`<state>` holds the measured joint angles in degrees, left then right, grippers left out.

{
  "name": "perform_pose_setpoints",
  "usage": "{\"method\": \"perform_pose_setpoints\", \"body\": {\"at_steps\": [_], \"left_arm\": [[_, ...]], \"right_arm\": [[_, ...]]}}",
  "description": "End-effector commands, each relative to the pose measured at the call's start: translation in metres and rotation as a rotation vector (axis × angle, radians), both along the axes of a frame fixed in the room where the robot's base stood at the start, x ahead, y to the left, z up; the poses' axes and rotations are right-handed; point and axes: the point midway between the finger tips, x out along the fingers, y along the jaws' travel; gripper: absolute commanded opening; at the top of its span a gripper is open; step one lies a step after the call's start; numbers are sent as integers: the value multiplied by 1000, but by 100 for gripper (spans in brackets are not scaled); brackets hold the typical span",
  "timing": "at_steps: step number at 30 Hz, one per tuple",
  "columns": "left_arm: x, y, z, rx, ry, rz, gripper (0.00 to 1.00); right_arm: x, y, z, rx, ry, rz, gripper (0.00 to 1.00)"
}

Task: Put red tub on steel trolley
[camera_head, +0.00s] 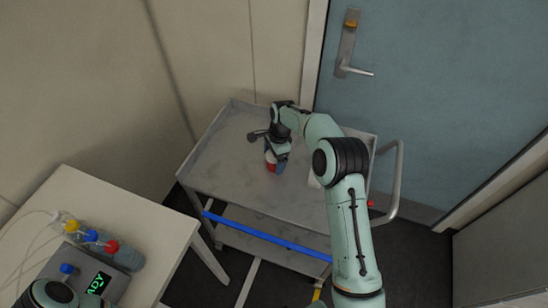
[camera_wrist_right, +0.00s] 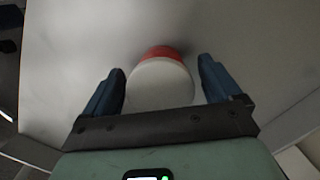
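The red tub (camera_head: 271,168) has a white lid and a red body. It is on the steel trolley (camera_head: 233,172), near the middle of its top, partly hidden by my right gripper (camera_head: 276,157). In the right wrist view the tub (camera_wrist_right: 163,82) lies between the two dark blue fingers of my right gripper (camera_wrist_right: 162,68). A narrow gap shows on each side, so the gripper looks open around it. The tub seems to stand on the trolley top. My left gripper is not in view; only part of my left arm shows at the bottom left.
A white table (camera_head: 142,215) at the left holds a device with a lit display (camera_head: 98,283) and bottles with coloured caps (camera_head: 111,247). A small white item (camera_head: 314,181) lies on the trolley beside my right arm. A blue door (camera_head: 440,90) is behind. The trolley's left part is bare.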

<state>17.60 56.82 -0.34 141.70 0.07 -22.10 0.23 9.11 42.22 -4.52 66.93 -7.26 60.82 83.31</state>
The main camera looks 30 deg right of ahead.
Motion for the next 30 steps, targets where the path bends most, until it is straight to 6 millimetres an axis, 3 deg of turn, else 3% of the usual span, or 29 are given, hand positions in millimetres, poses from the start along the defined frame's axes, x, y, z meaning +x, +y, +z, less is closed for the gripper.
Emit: {"method": "perform_pose_setpoints", "body": {"at_steps": [5, 8, 21, 30], "left_arm": [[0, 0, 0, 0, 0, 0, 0], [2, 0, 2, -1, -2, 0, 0], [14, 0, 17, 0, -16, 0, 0], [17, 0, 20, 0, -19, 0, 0]], "right_arm": [[0, 0, 5, 0, -1, 0, 91], [1, -2, 17, -1, -3, 0, 91], [0, -15, 106, 0, -4, 0, 91], [-2, -18, 123, 0, 1, 0, 91]]}}
